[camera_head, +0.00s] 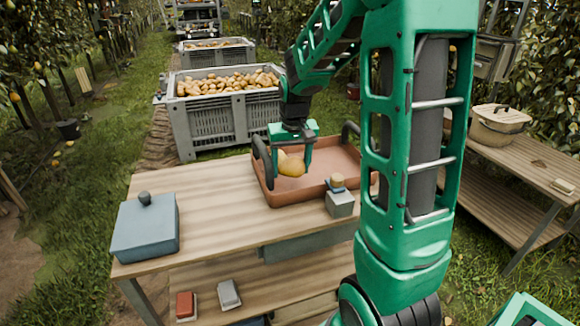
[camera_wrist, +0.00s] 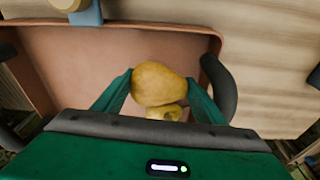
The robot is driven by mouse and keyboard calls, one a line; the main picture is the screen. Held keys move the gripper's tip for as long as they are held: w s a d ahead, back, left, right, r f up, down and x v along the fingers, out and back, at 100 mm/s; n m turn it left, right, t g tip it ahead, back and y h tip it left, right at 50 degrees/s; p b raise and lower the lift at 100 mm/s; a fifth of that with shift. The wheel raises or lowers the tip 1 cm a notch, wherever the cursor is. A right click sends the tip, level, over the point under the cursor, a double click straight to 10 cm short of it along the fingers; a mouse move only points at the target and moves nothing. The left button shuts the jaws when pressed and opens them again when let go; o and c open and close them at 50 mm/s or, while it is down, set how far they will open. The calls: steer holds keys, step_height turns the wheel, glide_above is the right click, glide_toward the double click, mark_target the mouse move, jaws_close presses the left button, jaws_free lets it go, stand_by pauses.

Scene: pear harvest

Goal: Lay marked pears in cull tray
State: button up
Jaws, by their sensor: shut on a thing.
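The terracotta tray (camera_head: 335,158) with dark upright handles stands on the wooden table. My gripper (camera_head: 290,163) points down inside its left part, its fingers shut on a yellow pear (camera_head: 292,168). In the wrist view, the held pear (camera_wrist: 158,82) sits between the green fingertips. I cannot tell whether it touches the tray floor. A second, paler pear (camera_head: 281,156) shows just behind it, partly hidden; the wrist view shows it as a smaller yellow shape (camera_wrist: 165,112) with a darker spot. No clear mark shows on the held pear.
A small grey block (camera_head: 340,204) with a yellowish top stands at the tray's near edge. A blue-grey lidded box (camera_head: 146,228) is at the table's left. The tabletop between is clear. A grey crate (camera_head: 215,125) full of pears stands behind; a side bench (camera_head: 520,165) is right.

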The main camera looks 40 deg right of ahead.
mark_target(292, 163)
steer(key=shift+f, duration=0.3)
stand_by(0.4)
steer(key=o, duration=1.3)
steer(key=shift+c, duration=0.2)
steer(key=r, duration=0.3)
steer(key=s+r, duration=0.1)
steer(key=r, duration=0.6)
steer(key=shift+s+a+r, duration=0.2)
steer(key=shift+a+r, duration=0.1)
steer(key=s+a+f+m, duration=0.1)
steer(key=s+f, duration=0.1)
steer(key=s, duration=1.1)
steer(key=s+f+m+g, duration=0.1)
steer(key=s+f, duration=0.2)
steer(key=s, duration=1.1)
steer(key=shift+a+g+y, duration=0.3)
steer(key=shift+a+y, duration=0.1)
